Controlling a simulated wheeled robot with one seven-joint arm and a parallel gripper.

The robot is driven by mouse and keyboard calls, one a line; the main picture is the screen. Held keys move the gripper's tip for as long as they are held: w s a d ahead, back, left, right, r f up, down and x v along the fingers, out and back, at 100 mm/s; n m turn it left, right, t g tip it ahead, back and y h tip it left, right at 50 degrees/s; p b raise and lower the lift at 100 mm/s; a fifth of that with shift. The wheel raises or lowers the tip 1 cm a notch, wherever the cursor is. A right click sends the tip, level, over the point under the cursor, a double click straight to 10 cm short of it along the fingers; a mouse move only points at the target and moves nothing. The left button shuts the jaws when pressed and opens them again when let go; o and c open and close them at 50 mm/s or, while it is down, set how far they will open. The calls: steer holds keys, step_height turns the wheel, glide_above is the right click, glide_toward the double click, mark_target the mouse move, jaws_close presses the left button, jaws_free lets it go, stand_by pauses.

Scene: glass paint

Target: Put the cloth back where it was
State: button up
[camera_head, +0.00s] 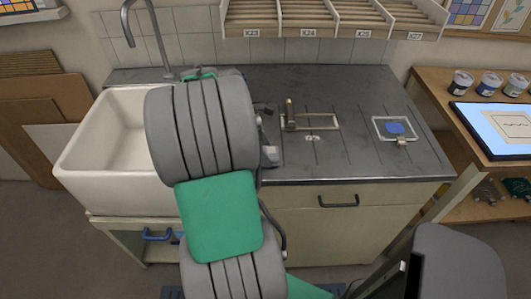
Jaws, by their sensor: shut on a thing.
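My gripper (269,140) is mostly hidden behind my own grey and green arm. Only a dark part and a small pale patch show past the arm's right side, low over the steel counter (352,85), left of a pale rectangular frame. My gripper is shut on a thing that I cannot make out. I cannot pick out the cloth with certainty; the arm covers the counter's left part and part of the sink.
A white sink (113,103) is at left. On the counter, an upright brown-topped tool (290,113) stands at the pale frame (322,116). A blue patch (394,128) lies in a square frame (379,124) at right. A slatted rack (335,13) hangs above the back.

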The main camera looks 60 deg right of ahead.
steer(key=shift+f, duration=0.3)
steer(key=o, duration=1.2)
steer(key=shift+r, duration=0.1)
steer(key=p+v, duration=0.3)
steer(key=v, duration=0.9)
steer(key=w+a+m+t+h, duration=0.1)
steer(key=w+a+t, duration=0.2)
steer(key=w+a, duration=0.55)
steer(key=w+a+m+t+y, duration=0.1)
steer(key=a, duration=0.8)
steer(key=a+f+m+t+y, duration=0.1)
steer(key=a+t, duration=0.1)
steer(key=a, duration=0.7)
steer(key=w+a+m+t+y, duration=0.1)
steer(key=a+m, duration=0.1)
steer(key=a, duration=0.7)
steer(key=shift+w+f+t, duration=0.3)
steer(key=shift+f, duration=0.1)
